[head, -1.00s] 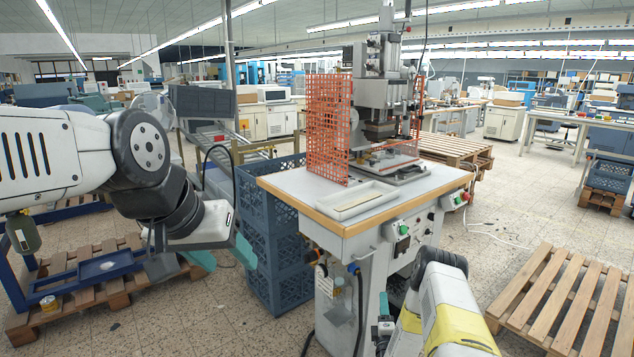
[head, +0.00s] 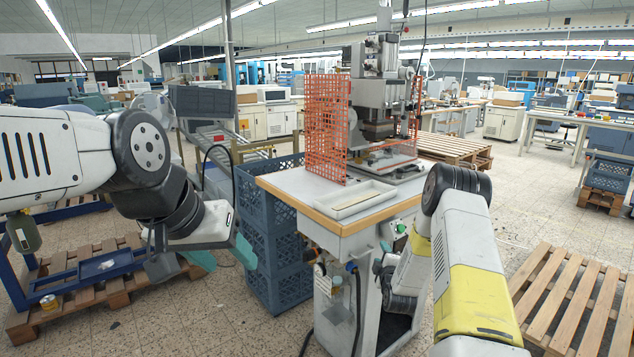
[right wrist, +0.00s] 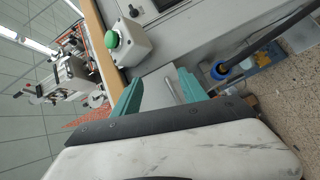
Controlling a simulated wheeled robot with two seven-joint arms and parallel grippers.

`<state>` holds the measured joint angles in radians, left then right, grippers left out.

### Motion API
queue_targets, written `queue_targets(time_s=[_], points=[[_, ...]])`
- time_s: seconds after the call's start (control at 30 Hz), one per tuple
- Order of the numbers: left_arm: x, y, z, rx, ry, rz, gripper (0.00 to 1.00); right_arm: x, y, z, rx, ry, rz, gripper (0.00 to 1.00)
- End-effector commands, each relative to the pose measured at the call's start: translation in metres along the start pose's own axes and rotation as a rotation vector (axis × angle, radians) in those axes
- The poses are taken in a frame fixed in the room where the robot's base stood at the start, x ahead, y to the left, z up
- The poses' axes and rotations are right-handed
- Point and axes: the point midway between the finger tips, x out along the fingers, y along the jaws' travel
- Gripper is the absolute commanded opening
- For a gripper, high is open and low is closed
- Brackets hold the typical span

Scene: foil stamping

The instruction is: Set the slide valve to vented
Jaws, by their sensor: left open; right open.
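The slide valve cannot be made out for certain. A blue ring fitting (right wrist: 221,69) on a black hose shows in the right wrist view, right of my right gripper (right wrist: 158,92). A blue fitting (head: 352,267) also shows on the press stand's front in the head view. My right gripper is open, its teal fingers apart, facing the stand; nothing is held between them. In the head view, my right arm hides most of it. My left gripper (head: 222,256) is open and empty, left of the stand, in front of the blue crates.
The foil press (head: 380,90) stands on a wood-edged table with an orange mesh guard (head: 325,130) and a pale tray (head: 350,200). A green button box (right wrist: 128,42) is close to my right gripper. Stacked blue crates (head: 270,285) stand left; a pallet (head: 575,300) lies right.

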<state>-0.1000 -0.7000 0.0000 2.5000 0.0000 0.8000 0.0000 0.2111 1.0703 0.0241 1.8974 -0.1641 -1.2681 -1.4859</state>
Motion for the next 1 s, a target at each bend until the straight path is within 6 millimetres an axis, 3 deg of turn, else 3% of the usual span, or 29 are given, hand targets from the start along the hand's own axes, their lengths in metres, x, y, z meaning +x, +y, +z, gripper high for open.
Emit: queue_targets(time_s=[0.03, 0.27, 0.47, 0.73, 1.0], points=[[0.000, 0.000, 0.000, 0.000, 0.000, 0.000, 0.55, 0.001, 0.026, -0.009, 0.037, 0.005, -0.020, 0.50], [0.000, 0.000, 0.000, 0.000, 0.000, 0.000, 0.55, -0.023, 0.112, -0.041, 0.261, -0.022, -0.173, 0.50], [0.000, 0.000, 0.000, 0.000, 0.000, 0.000, 0.55, -0.078, 0.175, -0.069, 0.475, -0.084, -0.308, 0.50], [0.000, 0.000, 0.000, 0.000, 0.000, 0.000, 0.55, -0.191, 0.231, -0.100, 0.767, -0.214, -0.473, 0.50], [0.000, 0.000, 0.000, 0.000, 0.000, 0.000, 0.55, -0.334, 0.246, -0.118, 1.050, -0.391, -0.621, 0.50]])
